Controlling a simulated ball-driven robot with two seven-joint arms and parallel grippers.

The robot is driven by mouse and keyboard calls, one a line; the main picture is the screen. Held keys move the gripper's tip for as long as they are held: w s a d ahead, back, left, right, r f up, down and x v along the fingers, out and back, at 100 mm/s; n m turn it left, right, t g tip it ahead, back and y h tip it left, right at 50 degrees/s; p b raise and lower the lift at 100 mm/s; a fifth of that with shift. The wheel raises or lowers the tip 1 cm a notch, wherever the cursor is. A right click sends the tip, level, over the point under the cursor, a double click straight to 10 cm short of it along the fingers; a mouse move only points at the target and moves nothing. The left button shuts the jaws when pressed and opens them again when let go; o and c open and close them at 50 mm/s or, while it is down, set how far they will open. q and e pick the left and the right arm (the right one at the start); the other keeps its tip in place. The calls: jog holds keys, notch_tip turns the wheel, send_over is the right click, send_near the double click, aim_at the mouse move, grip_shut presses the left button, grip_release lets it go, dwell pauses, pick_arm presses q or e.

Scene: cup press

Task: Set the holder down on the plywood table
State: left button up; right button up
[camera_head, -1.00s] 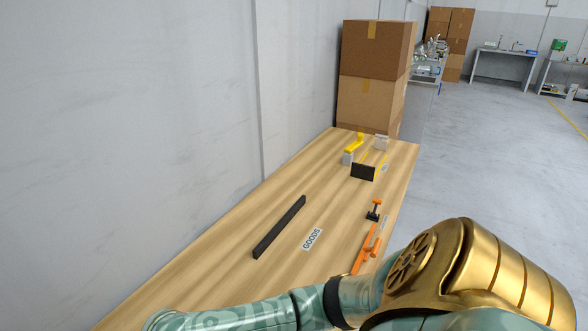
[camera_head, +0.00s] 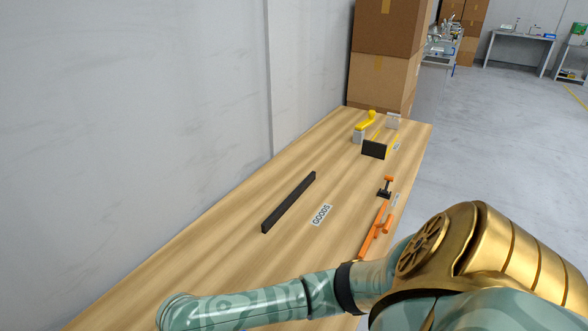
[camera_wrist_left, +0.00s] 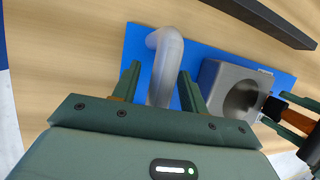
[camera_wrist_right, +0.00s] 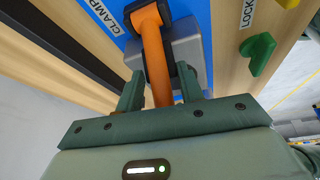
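In the right wrist view, an orange handle (camera_wrist_right: 152,50) runs between the fingers of my right gripper (camera_wrist_right: 160,88), which look closed on it. The handle leads through a black collar to a grey block, which I take to be the holder (camera_wrist_right: 187,55). In the left wrist view the block has a round bore (camera_wrist_left: 228,78) and lies over or on a blue plate (camera_wrist_left: 135,45); contact is unclear. My left gripper (camera_wrist_left: 160,80) straddles a bent grey bar (camera_wrist_left: 168,60), with a small visible gap. The wooden table (camera_head: 215,265) shows in the head view; neither gripper does.
Orange tools (camera_head: 377,232) lie at the right edge. A yellow-handled item (camera_head: 366,122) and a dark panel (camera_head: 375,149) stand at the far end. A green catch (camera_wrist_right: 260,55) sits by a LOCK label.

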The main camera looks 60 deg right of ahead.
jog(key=shift+r, duration=0.15)
pick_arm(q)
jog(key=v, duration=1.2)
pick_arm(e)
jog(key=v, duration=1.1)
jog(key=shift+d+r, duration=0.25)
pick_arm(q)
jog(key=shift+f, duration=0.1)
